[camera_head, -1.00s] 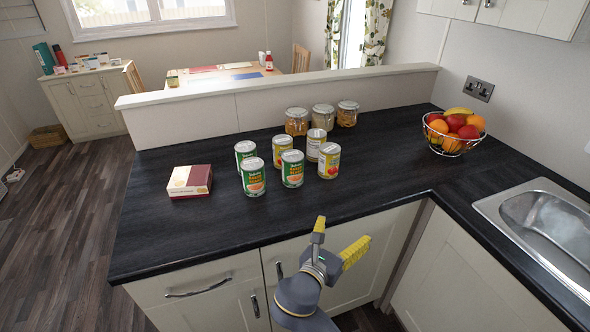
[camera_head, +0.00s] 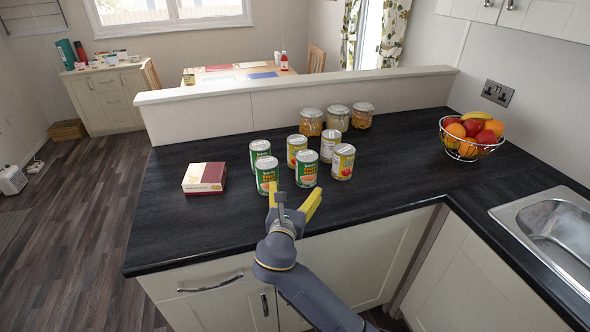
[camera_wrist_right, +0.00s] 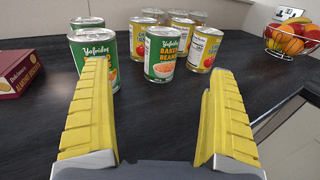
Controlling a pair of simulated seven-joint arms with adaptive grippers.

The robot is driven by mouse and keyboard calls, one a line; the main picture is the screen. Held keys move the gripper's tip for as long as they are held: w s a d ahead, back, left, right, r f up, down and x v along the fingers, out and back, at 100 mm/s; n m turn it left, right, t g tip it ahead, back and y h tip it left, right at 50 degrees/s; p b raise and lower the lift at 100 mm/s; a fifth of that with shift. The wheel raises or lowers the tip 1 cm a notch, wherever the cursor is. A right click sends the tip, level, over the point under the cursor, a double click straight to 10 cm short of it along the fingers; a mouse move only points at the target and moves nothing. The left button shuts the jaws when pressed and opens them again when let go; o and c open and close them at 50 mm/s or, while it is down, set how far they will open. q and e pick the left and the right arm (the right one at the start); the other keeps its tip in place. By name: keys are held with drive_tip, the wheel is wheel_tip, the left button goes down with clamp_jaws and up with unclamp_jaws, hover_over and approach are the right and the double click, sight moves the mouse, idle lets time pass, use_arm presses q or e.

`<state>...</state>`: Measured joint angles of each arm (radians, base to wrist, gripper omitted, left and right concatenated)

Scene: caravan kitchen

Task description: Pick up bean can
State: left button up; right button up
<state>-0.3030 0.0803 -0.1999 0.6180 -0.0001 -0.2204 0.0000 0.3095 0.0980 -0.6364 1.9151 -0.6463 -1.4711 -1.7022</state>
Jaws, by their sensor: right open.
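Several green-and-white baked bean cans stand upright on the dark counter: a front left one (camera_head: 267,174), a front right one (camera_head: 306,168) and one behind (camera_head: 260,150). In the right wrist view, the front right bean can (camera_wrist_right: 162,54) stands ahead between the fingers, and the front left bean can (camera_wrist_right: 93,48) stands beyond the left finger. My right gripper (camera_head: 293,196) has yellow fingers; it is open and empty, just in front of the cans. It also shows in the right wrist view (camera_wrist_right: 158,110), apart from the cans. My left gripper is out of view.
Yellow-labelled cans (camera_head: 343,161) stand close behind and to the right. Glass jars (camera_head: 337,117) line the low wall. A red-and-cream box (camera_head: 204,178) lies to the left. A fruit bowl (camera_head: 470,137) and a sink (camera_head: 550,228) are at the right. The counter's front left is clear.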

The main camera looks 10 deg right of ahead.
sight(307, 159)
drive_tip(key=x, duration=1.1)
drive_tip(key=shift+d, duration=0.2)
drive_tip(key=shift+d+x, duration=0.2)
drive_tip(key=shift+x, duration=2.5)
drive_tip(key=shift+s, duration=0.1)
drive_tip(key=c, duration=1.7)
drive_tip(key=shift+o, duration=0.2)
drive_tip(key=shift+r, duration=0.1)
